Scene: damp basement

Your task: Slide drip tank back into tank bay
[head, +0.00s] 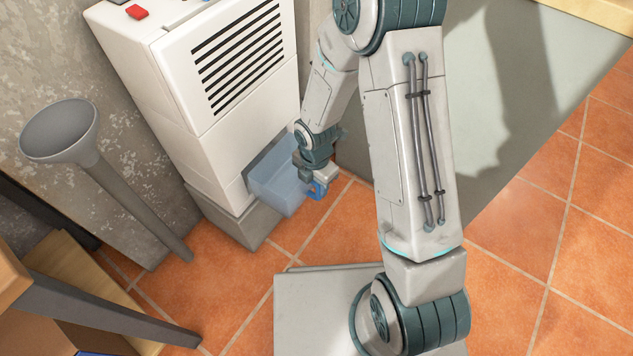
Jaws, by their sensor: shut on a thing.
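The dehumidifier (188,110) is a white upright cabinet with a dark slatted grille, standing on a grey block. The tank bay (253,160) is the dark opening low in its front face. The drip tank (276,190), translucent pale blue, sits partly in the bay with its front end sticking out over the floor. My gripper (318,188) is at the tank's front right end, shut on a blue part there that looks like its handle. My wrist hides some of the tank's far side and the bay's right edge.
A grey funnel-topped standpipe (100,165) stands left of the cabinet. A wooden shelf or table with dark legs (110,310) is at lower left. A grey panel (480,100) stands behind my arm. Orange tiled floor (235,290) in front of the cabinet is clear.

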